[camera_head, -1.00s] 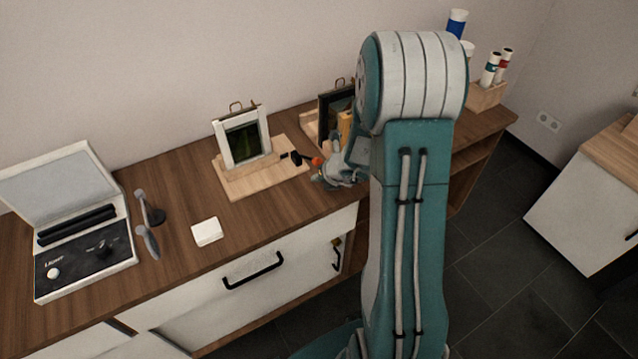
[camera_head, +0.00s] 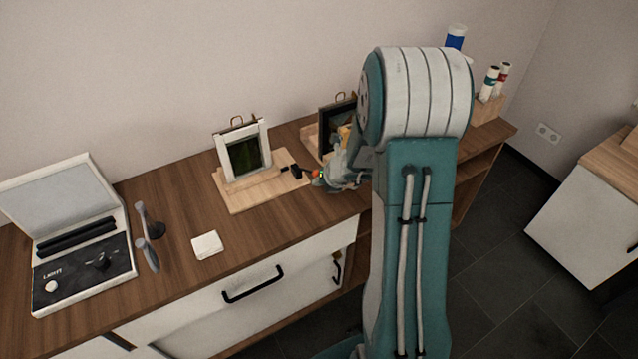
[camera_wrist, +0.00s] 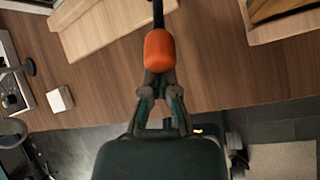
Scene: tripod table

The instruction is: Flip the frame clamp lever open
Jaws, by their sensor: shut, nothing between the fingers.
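The frame clamp has a black body (camera_head: 294,171) at the right end of a light wooden base, and its lever ends in an orange tip (camera_head: 317,174). In the wrist view the orange tip (camera_wrist: 159,50) hangs on a black bar (camera_wrist: 158,14) directly ahead of my fingertips. My gripper (camera_wrist: 160,78) is shut with nothing between its fingers. Its fingertips are at the near end of the orange tip; whether they touch it I cannot tell. In the head view my gripper (camera_head: 328,177) is just right of the tip, partly hidden by my arm.
A white picture frame (camera_head: 226,160) stands on the wooden base (camera_head: 262,198). A dark frame (camera_head: 327,127) stands behind my gripper. A white block (camera_head: 207,245), a grey-handled tool (camera_head: 147,254) and an open light box (camera_head: 83,287) are at left. Bare tabletop (camera_head: 180,195) lies between.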

